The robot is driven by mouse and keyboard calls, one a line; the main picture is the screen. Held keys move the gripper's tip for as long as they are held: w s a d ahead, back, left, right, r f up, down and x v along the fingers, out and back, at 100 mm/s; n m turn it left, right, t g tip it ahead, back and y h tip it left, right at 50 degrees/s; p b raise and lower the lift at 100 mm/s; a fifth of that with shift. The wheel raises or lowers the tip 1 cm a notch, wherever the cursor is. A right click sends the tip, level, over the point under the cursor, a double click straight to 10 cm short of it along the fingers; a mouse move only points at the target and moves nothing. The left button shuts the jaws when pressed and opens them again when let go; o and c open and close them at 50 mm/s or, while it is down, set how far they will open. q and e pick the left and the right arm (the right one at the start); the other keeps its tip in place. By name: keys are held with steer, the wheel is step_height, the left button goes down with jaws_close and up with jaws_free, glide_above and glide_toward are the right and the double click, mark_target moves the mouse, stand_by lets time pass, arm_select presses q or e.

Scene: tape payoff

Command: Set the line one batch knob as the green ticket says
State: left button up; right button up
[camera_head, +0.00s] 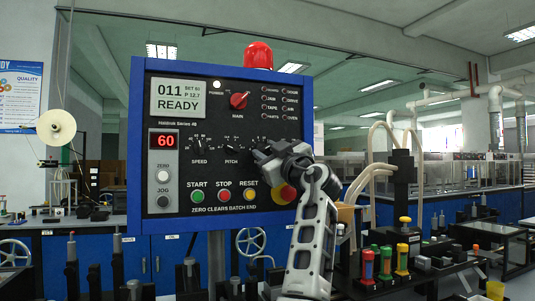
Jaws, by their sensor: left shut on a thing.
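A black control panel (205,110) in a blue frame fills the middle of the head view. Its upper row has a red MAIN knob (239,100). Below are the black SPEED knob (198,145) and PITCH knob (231,144). My left gripper (262,156) is at the third place in this row, shut on a knob there, which I take for the batch knob. The gripper hides that knob, its pointer and its label. The grey screen (178,98) reads 011 and READY; the red display (164,141) shows 60. No green ticket shows. My right gripper is out of view.
A red and yellow button (286,192) is close beside my arm. A white reel (56,127) stands at left. Black fixtures and coloured cylinders (367,265) stand at lower right.

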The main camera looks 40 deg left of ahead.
arm_select(q)
steer(key=n, duration=0.2)
steer(key=n+g+p, duration=0.1)
steer(key=n, duration=0.1)
steer(key=shift+r+g, duration=0.2)
steer(key=shift+g, duration=0.1)
steer(key=n+g+p, duration=0.1)
steer(key=n, duration=0.1)
steer(key=n+g+h+p, duration=0.1)
steer(key=n, duration=0.1)
steer(key=shift+w+r, duration=0.15)
steer(key=n+h+p, duration=0.1)
steer(key=n, duration=0.1)
steer(key=n+p, duration=0.2)
steer(key=n, duration=0.1)
steer(key=shift+d+r+g+h, duration=0.1)
steer(key=shift+g+h, duration=0.3)
steer(key=shift+n+h+p, duration=0.4)
steer(key=shift+n+p, duration=0.2)
steer(key=shift+n, duration=0.4)
steer(key=shift+n+h+p, duration=0.3)
steer(key=shift+n+p, duration=0.05)
steer(key=shift+n, duration=0.45)
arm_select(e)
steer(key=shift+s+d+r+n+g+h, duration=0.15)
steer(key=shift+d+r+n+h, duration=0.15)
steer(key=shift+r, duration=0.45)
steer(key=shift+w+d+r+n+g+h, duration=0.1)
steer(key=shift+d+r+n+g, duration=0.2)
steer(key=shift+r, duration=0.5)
